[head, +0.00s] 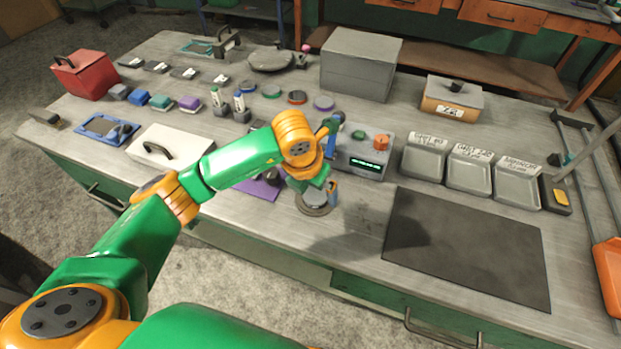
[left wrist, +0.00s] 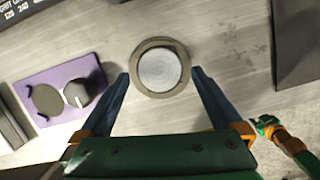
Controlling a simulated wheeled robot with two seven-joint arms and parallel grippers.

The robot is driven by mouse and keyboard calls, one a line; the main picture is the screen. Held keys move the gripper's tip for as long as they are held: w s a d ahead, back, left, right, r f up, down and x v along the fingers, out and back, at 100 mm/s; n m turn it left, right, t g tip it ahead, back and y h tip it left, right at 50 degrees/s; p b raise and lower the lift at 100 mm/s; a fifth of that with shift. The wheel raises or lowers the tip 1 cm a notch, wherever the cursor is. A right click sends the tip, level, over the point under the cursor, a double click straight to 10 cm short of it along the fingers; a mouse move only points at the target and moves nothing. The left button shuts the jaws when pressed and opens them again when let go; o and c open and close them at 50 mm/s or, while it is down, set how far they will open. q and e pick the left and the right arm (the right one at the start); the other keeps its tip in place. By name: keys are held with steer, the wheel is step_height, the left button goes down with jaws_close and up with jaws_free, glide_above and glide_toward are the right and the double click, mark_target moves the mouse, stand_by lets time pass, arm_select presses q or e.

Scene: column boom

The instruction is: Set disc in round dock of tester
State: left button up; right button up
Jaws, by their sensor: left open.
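The silver-grey disc (left wrist: 159,70) lies within the dark ring of the round dock (left wrist: 139,86), with the rim showing around it. The dock (head: 318,212) and disc (head: 313,198) also show in the head view, in front of the grey tester (head: 361,161) with its green display and orange knob. My left gripper (left wrist: 160,80) is open, with one blue finger on each side of the dock and visible gaps to the disc. In the head view my left gripper (head: 316,188) is over the dock and partly covers it. My right gripper is not clearly seen.
A purple mat (left wrist: 44,82) with a dark round pad and a knob lies left of the dock. A dark flat mat (head: 465,245) and labelled trays (head: 468,175) are to the right. A white lidded box (head: 170,150) stands at the left. Bare bench lies between dock and dark mat.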

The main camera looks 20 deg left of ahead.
arm_select(q)
steer(key=v, duration=1.1)
steer(key=shift+b, duration=0.3)
steer(key=shift+f, duration=0.1)
